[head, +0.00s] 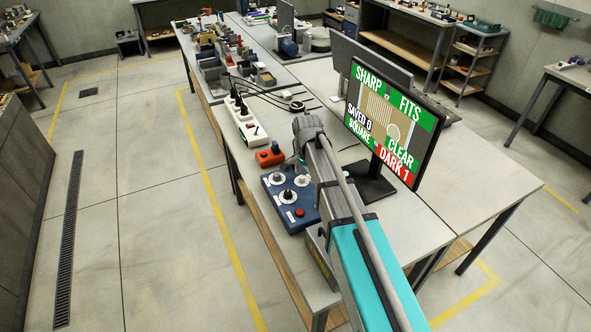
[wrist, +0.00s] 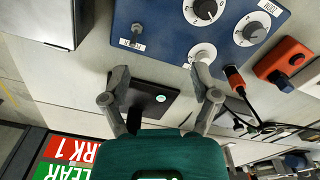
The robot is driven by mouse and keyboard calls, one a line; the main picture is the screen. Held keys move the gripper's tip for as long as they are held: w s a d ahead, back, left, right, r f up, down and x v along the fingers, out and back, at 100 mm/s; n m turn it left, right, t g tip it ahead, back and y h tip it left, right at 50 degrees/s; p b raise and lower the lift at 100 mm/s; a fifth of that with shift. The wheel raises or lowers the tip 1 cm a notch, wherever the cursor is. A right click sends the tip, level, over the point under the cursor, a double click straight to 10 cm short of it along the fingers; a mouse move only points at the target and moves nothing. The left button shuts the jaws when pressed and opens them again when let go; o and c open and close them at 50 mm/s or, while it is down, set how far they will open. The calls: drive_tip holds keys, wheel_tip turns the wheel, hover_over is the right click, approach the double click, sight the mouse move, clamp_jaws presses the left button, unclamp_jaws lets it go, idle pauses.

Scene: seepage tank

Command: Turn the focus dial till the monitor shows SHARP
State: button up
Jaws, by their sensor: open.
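The monitor (head: 394,122) shows SHARP in green at top left, with FITS, SQUARE and CLEAR also green. SAVED 0 is on black and DARK 1 is red. In the wrist view the box (wrist: 160,35) shows an upper dial (wrist: 203,9), a right dial (wrist: 249,30) and a lower dial (wrist: 202,53). I cannot tell which is the focus dial. My gripper (wrist: 160,84) is open and empty, with its fingers apart below the box in that view.
A white power strip (head: 245,122) and cables lie farther back. The monitor's black stand base (head: 370,184) is to the right of my arm. A grey case (wrist: 40,22) is at top left in the wrist view.

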drive_tip(key=s+d+n, duration=0.1)
drive_tip(key=s+d, duration=0.3)
drive_tip(key=d, duration=0.1)
drive_tip(key=s+d+f+n+b, duration=0.1)
drive_tip(key=s+d+n, duration=0.1)
drive_tip(key=s+d, duration=0.3)
drive_tip(key=s+d+f+n+b, duration=0.1)
drive_tip(key=s+d+n, duration=0.1)
drive_tip(key=s+d, duration=0.3)
drive_tip(key=shift+d, duration=0.45)
drive_tip(key=shift+s+d+f+n, duration=0.1)
drive_tip(key=shift+s+d+n, duration=0.5)
drive_tip(key=shift+s+d, duration=0.05)
drive_tip(key=shift+s+d+f+n, duration=0.1)
drive_tip(key=shift+s+d+n, duration=0.15)
drive_tip(key=shift+s+d, duration=0.45)
drive_tip(key=shift+s+d+f+n, duration=0.1)
drive_tip(key=shift+s+d+n, duration=0.25)
drive_tip(key=shift+s, duration=0.55)
drive_tip(key=shift+w, duration=0.1)
